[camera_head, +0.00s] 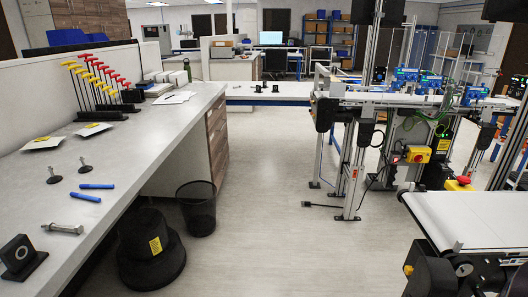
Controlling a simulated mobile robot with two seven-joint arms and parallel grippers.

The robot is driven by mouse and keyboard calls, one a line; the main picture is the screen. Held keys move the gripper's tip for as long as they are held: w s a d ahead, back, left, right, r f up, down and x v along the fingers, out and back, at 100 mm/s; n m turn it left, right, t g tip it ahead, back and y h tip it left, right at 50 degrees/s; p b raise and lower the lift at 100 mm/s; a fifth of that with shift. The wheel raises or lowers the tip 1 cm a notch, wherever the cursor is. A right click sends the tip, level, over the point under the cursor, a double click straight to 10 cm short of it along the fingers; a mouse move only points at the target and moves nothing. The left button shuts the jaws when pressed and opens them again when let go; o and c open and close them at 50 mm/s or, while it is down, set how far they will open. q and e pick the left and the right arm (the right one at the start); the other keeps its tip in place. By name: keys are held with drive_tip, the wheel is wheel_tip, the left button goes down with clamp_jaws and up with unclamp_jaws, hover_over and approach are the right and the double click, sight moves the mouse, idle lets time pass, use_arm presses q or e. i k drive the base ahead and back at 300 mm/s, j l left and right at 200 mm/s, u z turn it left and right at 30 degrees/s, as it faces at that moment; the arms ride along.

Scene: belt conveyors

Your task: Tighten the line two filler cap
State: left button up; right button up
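I cannot make out a filler cap for certain. A belt conveyor (470,218) with a pale belt comes in at the lower right. A second conveyor (400,99) runs across behind it on a metal frame, with several blue units (406,75) and green tubing along it. No label naming line two can be read. Neither of my grippers is in view.
The left workbench (150,140) holds red- and yellow-handled hex keys (104,72), black knob-like parts (85,169), blue rods (97,186) and a bolt (63,228). A mesh bin (197,210) and black stool (150,253) stand beside it. The middle floor is clear.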

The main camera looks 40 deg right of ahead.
sight(408, 270)
drive_tip(key=z, duration=3.4)
drive_tip(key=j+u, duration=0.1)
drive_tip(key=u, duration=0.25)
drive_tip(key=i+u, duration=0.1)
drive_tip(key=u, duration=0.2)
drive_tip(key=j+u, duration=0.15)
drive_tip(key=u, duration=0.2)
drive_tip(key=i+j+z, duration=0.1)
drive_tip(key=z, duration=0.35)
drive_tip(key=j+z, duration=0.25)
drive_tip(key=z, duration=0.15)
drive_tip(key=i+j+z, duration=0.1)
drive_tip(key=z, duration=0.35)
drive_tip(key=j+z, duration=0.25)
drive_tip(key=j, duration=0.2)
drive_tip(key=k+j+z, duration=0.1)
drive_tip(key=j+z, duration=0.15)
drive_tip(key=j, duration=0.2)
